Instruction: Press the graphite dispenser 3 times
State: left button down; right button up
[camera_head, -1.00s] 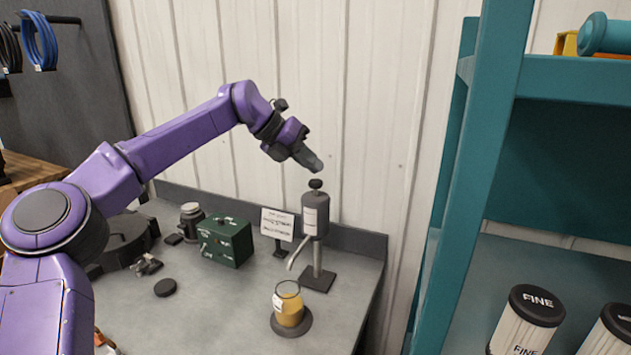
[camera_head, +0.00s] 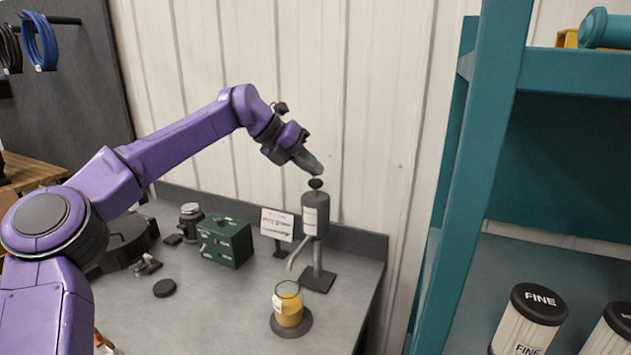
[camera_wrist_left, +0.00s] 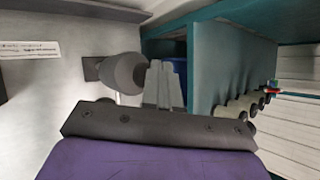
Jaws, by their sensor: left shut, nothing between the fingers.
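The graphite dispenser (camera_head: 315,214) is a grey cylinder with a white label on a stand. It has a dark knob (camera_head: 316,184) on top and a spout pointing down to the left. My left gripper (camera_head: 318,170) is shut and empty, its tips just above the knob; I cannot tell whether they touch. In the left wrist view the shut fingers (camera_wrist_left: 163,85) show beside the grey dispenser (camera_wrist_left: 118,72). A glass jar (camera_head: 288,305) of yellow contents stands on a dark round base below the spout. My right gripper is not in view.
A dark green box (camera_head: 225,242) and a small white sign (camera_head: 277,224) stand left of the dispenser. A black disc (camera_head: 165,288) lies on the grey bench (camera_head: 215,315). A teal shelf (camera_head: 476,180) with labelled canisters (camera_head: 528,320) rises at the right.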

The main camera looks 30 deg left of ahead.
aim_at(311, 180)
pick_arm(q)
jog(key=shift+f+b, duration=0.7)
jog(key=shift+f, duration=0.3)
dwell(0.4)
jog(key=shift+r, duration=0.15)
jog(key=shift+w+r+p, duration=0.1)
jog(key=shift+r+p, duration=1.1)
jog(key=shift+p, duration=0.1)
jog(key=shift+r, duration=0.1)
notch_tip(311, 180, up, 5)
jog(key=p, duration=0.4)
dwell(1.9)
